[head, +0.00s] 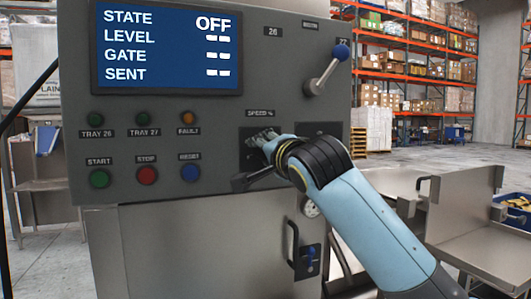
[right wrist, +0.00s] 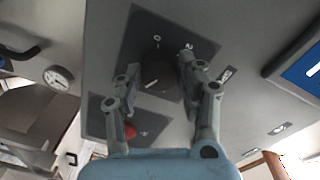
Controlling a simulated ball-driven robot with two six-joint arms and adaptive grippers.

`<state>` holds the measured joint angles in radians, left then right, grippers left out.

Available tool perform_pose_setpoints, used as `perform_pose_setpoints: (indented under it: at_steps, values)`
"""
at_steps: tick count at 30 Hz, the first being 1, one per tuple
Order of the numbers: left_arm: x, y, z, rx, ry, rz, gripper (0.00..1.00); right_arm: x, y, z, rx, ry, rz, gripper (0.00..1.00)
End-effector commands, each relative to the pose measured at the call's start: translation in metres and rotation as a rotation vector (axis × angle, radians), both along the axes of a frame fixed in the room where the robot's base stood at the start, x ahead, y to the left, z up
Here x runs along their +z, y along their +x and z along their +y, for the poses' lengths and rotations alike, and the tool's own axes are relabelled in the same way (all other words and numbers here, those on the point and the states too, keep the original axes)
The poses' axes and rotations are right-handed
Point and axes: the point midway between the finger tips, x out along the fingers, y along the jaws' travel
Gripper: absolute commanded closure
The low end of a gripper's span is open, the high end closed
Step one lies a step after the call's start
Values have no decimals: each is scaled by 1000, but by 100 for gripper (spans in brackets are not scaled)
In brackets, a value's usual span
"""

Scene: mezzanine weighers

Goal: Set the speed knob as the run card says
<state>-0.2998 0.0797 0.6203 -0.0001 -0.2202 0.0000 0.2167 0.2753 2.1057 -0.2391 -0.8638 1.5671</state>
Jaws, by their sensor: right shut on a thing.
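The speed knob (right wrist: 158,72) is dark and round with a white pointer line, on a dark plate with white marks in the right wrist view. My right gripper (right wrist: 156,76) has one finger on each side of it and is shut on it. In the head view my right gripper (head: 262,146) is at the panel under the "SPEED %" label (head: 260,113), and it hides the knob. The exact setting is too small to read. No readable run card shows. My left gripper is not in view.
The panel's screen (head: 167,47) reads STATE OFF, with dashes below. Green, red and blue buttons (head: 147,176) sit lower left. A blue-tipped lever (head: 325,72) stands out at upper right. A red part (right wrist: 128,131) is close beside the gripper. A steel tray (head: 480,215) stands right.

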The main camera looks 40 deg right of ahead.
Motion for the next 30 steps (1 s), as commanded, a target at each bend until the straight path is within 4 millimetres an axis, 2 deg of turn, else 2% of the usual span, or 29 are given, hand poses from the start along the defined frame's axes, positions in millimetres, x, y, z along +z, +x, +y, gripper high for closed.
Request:
perform_pose_setpoints:
  at_steps: [1, 5, 6, 10, 20, 23, 30]
  values:
    - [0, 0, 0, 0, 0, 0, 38, -5, 0, 0, 0, 5, 11, 94]
    - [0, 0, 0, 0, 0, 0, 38, -5, 0, 0, 0, 5, 11, 94]
    - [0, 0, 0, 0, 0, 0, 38, -5, 0, 0, 0, 5, 10, 57]
    - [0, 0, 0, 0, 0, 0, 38, -4, 0, 0, 0, 3, 7, 40]
    - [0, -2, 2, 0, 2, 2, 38, -1, -3, 1, 0, 0, 3, 39]
    - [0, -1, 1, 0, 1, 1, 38, -1, -14, 4, 0, 0, 2, 39]
    - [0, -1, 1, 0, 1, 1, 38, 1, -65, 18, 1, 1, 4, 39]
